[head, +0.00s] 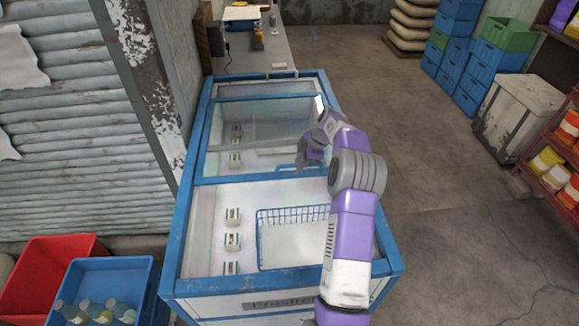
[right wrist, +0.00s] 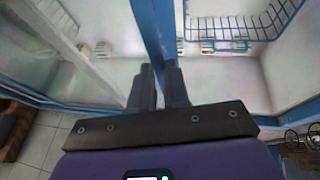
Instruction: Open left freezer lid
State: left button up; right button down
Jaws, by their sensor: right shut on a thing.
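A chest freezer (head: 180,262) with a blue frame stands in the middle of the head view. A glass lid (head: 262,125) with a blue frame lies over its far part. The near part shows the white inside clearly; I cannot tell whether glass covers it. My right gripper (head: 308,158) is at the lid's near edge, towards the right side. In the right wrist view, the fingers of my right gripper (right wrist: 158,88) are shut with the blue lid edge (right wrist: 150,28) between them. The fingers partly hide the grip. My left gripper is not in view.
A blue wire basket (head: 292,215) and several small white boxes (head: 232,240) are inside the freezer. Red (head: 40,268) and blue (head: 130,275) crates stand at the lower left. A counter (head: 262,60) is behind the freezer. The floor (head: 440,200) on the right is clear.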

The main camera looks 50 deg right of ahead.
jog(key=shift+w+d, duration=0.4)
jog(key=shift+d, duration=0.05)
jog(key=c, duration=1.1)
grip_release()
jog(key=shift+r, duration=0.1)
jog(key=p+v, duration=0.1)
jog(key=v, duration=0.6)
jog(key=shift+s+r, duration=0.1)
jog(key=shift+r, duration=0.1)
